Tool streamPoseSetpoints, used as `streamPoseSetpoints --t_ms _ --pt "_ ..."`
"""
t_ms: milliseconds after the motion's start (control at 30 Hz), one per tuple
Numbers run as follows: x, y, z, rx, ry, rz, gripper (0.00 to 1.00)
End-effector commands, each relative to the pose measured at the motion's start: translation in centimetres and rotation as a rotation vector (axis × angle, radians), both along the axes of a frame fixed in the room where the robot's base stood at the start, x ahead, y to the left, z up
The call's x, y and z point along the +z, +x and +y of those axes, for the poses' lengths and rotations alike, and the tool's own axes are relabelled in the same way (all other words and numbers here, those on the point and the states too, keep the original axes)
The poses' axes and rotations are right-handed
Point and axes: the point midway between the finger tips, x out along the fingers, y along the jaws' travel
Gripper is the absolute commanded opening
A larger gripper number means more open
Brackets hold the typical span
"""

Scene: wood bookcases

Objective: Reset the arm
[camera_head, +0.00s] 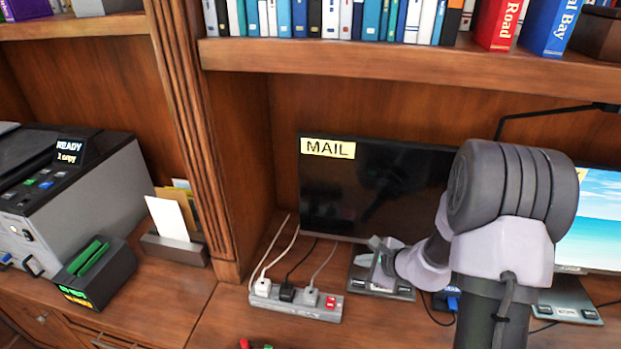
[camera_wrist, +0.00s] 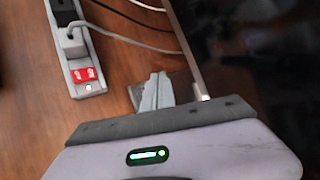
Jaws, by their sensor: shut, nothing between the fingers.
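My arm comes in from the right of the head view and reaches left to the desk in front of a dark monitor (camera_head: 375,190) with a yellow MAIL label. My gripper (camera_head: 378,262) is low, close to the monitor's lower edge and over its stand base (camera_head: 398,290). In the wrist view my gripper (camera_wrist: 157,88) shows with its fingers together and nothing held. I cannot tell whether it touches the stand or the screen.
A power strip (camera_head: 297,300) with plugs and a red switch lies left of my gripper, also in the wrist view (camera_wrist: 80,62). Cables run behind it. A second monitor (camera_head: 597,220) stands right. A book shelf (camera_head: 400,65) overhangs the desk. A printer (camera_head: 70,190) and letter holder (camera_head: 175,248) stand left.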

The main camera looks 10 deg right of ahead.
Motion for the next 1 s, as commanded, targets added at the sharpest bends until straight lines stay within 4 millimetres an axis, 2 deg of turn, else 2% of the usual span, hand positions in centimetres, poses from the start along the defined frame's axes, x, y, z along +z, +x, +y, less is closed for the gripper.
streamPoseSetpoints --t_ms 67,167,200,233,267,300,333,400,500,600,733,1000 --pt "3.9 0.0 2.5 0.108 -0.033 -0.047 0.0" --pt "11.4 -2.3 8.6 0.37 -0.121 -0.127 0.0" --pt "14.3 -4.3 11.3 0.495 -0.175 -0.154 0.0" --pt "16.3 -6.2 13.1 0.589 -0.221 -0.171 0.0" --pt "18.0 -8.4 14.8 0.684 -0.274 -0.185 0.0" --pt "20.0 -11.6 16.6 0.811 -0.357 -0.198 0.0" --pt "21.0 -14.1 17.5 0.895 -0.424 -0.203 0.0" --pt "22.4 -19.4 18.3 1.055 -0.589 -0.201 0.0" --pt "23.2 -24.6 17.2 1.188 -0.808 -0.183 0.0" --pt "23.4 -27.3 15.6 1.239 -0.956 -0.165 0.0" --pt "23.5 -28.3 14.7 1.255 -1.03 -0.151 0.0" --pt "23.5 -28.2 14.6 1.256 -1.032 -0.15 0.0"
